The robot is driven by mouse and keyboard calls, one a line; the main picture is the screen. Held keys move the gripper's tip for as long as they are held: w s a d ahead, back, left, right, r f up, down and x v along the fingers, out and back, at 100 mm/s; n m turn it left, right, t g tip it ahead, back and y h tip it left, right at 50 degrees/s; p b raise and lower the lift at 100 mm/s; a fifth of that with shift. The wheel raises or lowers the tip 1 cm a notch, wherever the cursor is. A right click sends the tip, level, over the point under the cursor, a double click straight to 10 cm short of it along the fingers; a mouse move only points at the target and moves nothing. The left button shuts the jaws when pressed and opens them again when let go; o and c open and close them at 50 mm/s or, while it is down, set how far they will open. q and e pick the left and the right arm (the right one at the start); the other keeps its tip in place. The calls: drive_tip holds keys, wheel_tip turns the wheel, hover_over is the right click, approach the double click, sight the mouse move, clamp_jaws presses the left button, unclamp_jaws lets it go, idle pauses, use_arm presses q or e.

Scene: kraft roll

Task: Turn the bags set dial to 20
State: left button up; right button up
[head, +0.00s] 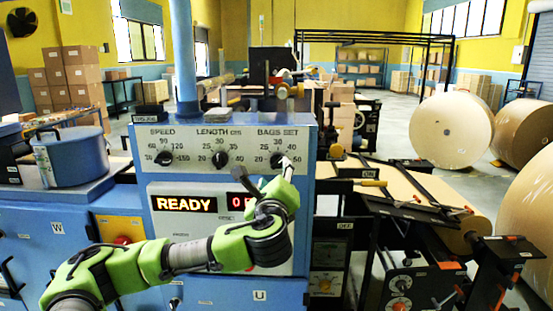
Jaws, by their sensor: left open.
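The BAGS SET dial (276,159) is a dark knob at the right of the white upper panel. Numbers are printed around it, with 20 at its left and 50 at its right. The knob is partly covered by my gripper, and I cannot tell where its pointer stands. My left gripper (286,165) is open at the lower right edge of the dial. Its fingers are small and partly hidden by my wrist, and I cannot tell whether they touch the knob. My right gripper is not in view.
The LENGTH dial (220,159) and SPEED dial (164,158) sit to the left on the same panel. Below, a display (184,204) reads READY, and my arm covers part of the lower panel. Rollers and black bars (410,205) stand at the right.

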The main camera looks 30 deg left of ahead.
sight(277, 163)
use_arm(q)
drive_tip(key=p+x, duration=0.2)
drive_tip(key=x, duration=0.6)
drive_tip(key=shift+d+r+p, duration=0.1)
drive_tip(key=shift+p, duration=0.3)
drive_tip(key=shift+w+a, duration=0.25)
drive_tip(key=shift+w, duration=0.15)
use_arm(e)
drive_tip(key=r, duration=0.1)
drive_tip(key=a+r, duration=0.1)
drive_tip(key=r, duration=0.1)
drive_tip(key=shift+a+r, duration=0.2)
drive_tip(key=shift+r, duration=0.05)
use_arm(q)
drive_tip(key=c, duration=1)
drive_tip(key=shift+c, duration=0.6)
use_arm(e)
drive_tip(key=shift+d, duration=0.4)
